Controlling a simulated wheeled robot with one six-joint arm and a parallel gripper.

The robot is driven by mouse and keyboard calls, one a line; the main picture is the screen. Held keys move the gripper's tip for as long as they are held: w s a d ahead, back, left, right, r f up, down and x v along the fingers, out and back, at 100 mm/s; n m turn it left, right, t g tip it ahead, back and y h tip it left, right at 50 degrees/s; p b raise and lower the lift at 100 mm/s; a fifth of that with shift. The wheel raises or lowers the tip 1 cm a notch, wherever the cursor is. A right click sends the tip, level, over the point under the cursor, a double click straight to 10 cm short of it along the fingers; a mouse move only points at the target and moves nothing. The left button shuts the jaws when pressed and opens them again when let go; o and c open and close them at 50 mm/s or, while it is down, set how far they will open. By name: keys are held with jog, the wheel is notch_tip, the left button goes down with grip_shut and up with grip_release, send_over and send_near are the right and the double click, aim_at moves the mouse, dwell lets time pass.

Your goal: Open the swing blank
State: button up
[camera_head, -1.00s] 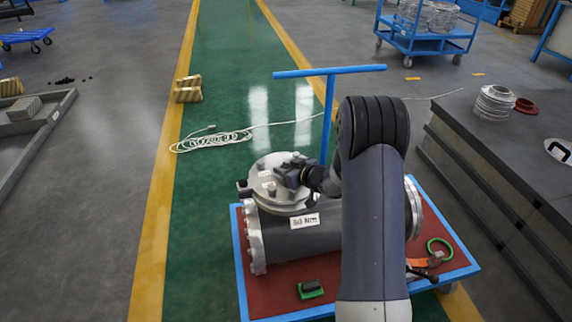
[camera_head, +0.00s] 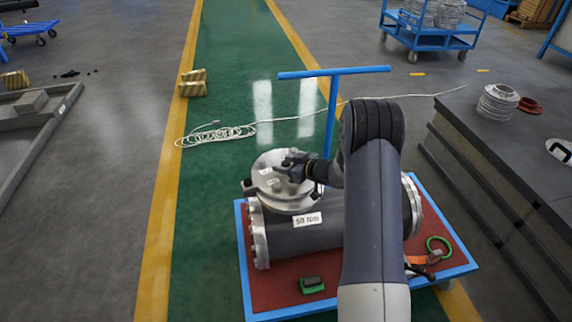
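The swing blank (camera_head: 270,178) is a round grey metal disc on the top nozzle of the dark flanged shell (camera_head: 318,240). The disc looks slightly raised or tilted above the rim of the nozzle flange (camera_head: 292,207). My gripper (camera_head: 287,167) is at the upper right part of the disc, touching or very close to it. Its fingers are small and dark, so I cannot tell whether they are shut on a handle. My arm hides the right middle of the shell. A white label (camera_head: 307,219) reading about "50 Nm" is on the shell's side.
The shell lies on a red-topped blue cart (camera_head: 243,262) with an upright T-handle (camera_head: 332,73) behind it. A green-black block (camera_head: 312,285) and a green ring (camera_head: 439,246) lie on the cart. A dark bench (camera_head: 470,145) stands right.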

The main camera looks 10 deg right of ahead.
notch_tip(320, 180, up, 4)
jog(key=p, duration=0.1)
send_over(310, 185)
dwell(0.4)
